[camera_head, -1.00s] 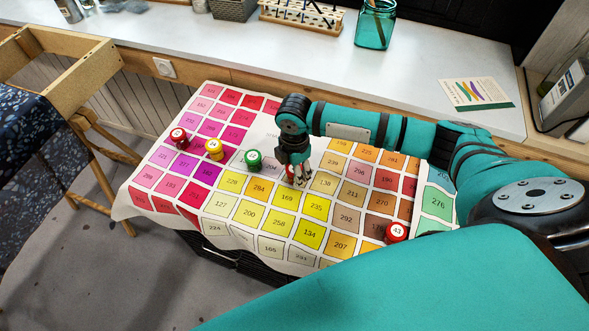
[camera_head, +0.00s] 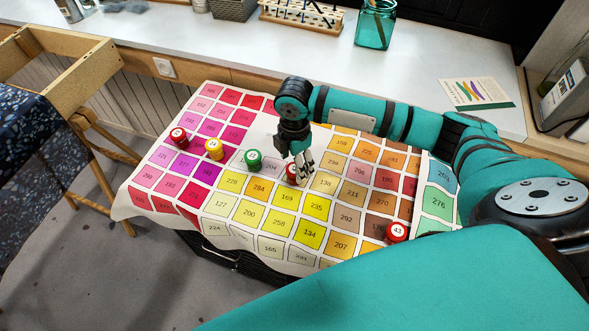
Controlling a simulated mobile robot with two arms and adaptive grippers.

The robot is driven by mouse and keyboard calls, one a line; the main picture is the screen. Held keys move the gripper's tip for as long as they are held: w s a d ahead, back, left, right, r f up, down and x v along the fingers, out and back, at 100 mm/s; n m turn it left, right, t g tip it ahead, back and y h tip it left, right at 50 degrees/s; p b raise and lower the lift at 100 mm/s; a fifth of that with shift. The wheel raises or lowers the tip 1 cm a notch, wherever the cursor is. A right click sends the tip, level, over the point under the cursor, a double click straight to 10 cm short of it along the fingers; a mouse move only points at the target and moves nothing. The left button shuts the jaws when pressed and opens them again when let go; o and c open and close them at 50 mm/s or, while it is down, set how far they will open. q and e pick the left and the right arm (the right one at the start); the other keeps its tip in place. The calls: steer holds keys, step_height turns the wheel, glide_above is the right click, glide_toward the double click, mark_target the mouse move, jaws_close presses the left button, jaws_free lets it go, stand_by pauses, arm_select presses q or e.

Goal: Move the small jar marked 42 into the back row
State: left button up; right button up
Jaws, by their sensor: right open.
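Small round jars with white-labelled tops stand on a numbered colour-chart cloth (camera_head: 225,234). A red jar (camera_head: 291,174) stands near the chart's middle, partly hidden by my right gripper (camera_head: 303,176). Its number cannot be read. My right gripper is open, pointing down, with its fingers at that jar's right side; I cannot tell whether they touch it. To the left, a green jar (camera_head: 253,160), a yellow jar (camera_head: 214,149) and another red jar (camera_head: 179,138) stand in a slanting line, with labels too small to read surely. My left gripper is not in view.
A red jar marked 43 (camera_head: 397,232) stands apart at the chart's front right, close to my arm. Behind the chart, a white counter (camera_head: 225,50) holds a teal glass jar (camera_head: 375,25), a wooden rack (camera_head: 300,18) and a printed card (camera_head: 476,93). A wooden stool (camera_head: 105,150) is left.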

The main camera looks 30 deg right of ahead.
step_height(320, 180, up, 8)
stand_by(0.7)
